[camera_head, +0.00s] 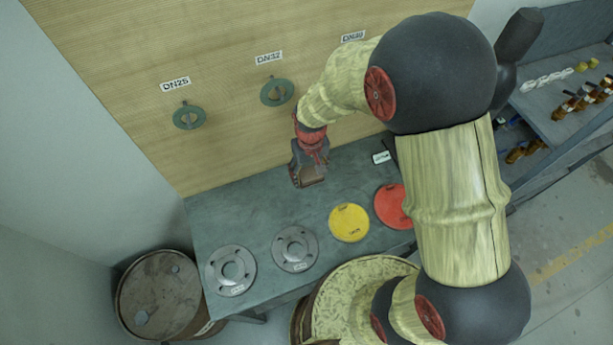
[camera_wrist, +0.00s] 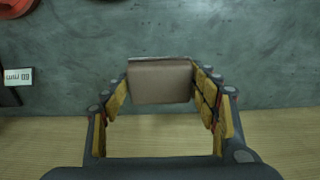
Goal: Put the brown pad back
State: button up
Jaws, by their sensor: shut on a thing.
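The brown pad (camera_wrist: 160,82) is a small block with a pale strip along its upper edge in the wrist view. It sits between the yellow-padded fingers of my gripper (camera_wrist: 161,88), which are shut on it. In the head view my gripper (camera_head: 309,180) points down over the back part of the grey bench (camera_head: 245,210), near the wooden board. The pad is mostly hidden by the fingers there. I cannot tell whether the pad touches the bench.
Two grey flanges (camera_head: 231,270) (camera_head: 295,248), a yellow disc (camera_head: 349,222) and a red disc (camera_head: 392,206) lie along the bench front. Green rings (camera_head: 189,116) (camera_head: 277,91) hang on the board (camera_head: 225,60). A label (camera_wrist: 17,77) lies on the bench. Bare bench surrounds my gripper.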

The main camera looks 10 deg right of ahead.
aim_at(307, 168)
jog(key=shift+w+a+f, duration=0.25)
jog(key=shift+w+f, duration=0.75)
jog(key=shift+f, duration=0.2)
jog(key=shift+w+f, duration=0.15)
jog(key=shift+f, duration=1.45)
jog(key=shift+f+b, duration=0.1)
jog(key=shift+b, duration=0.2)
jog(key=o, duration=1.3)
notch_tip(307, 168, up, 13)
jog(key=shift+f+p, duration=0.15)
jog(key=shift+p, duration=0.45)
jog(key=s+d+r+m+t, duration=0.15)
jog(key=s+d+r, duration=0.3)
jog(key=r, duration=0.55)
jog(key=s+d+r+t, duration=0.25)
jog(key=s+r, duration=0.35)
jog(key=r, duration=0.5)
jog(key=shift+m+t, duration=0.35)
jog(key=shift+t, duration=0.45)
jog(key=s+d+r, duration=0.1)
jog(key=s, duration=0.1)
jog(key=s+r, duration=0.1)
jog(key=s, duration=0.2)
jog(key=s+d+r, duration=0.1)
jog(key=s+r, duration=0.1)
jog(key=s, duration=0.1)
jog(key=shift+d, duration=0.35)
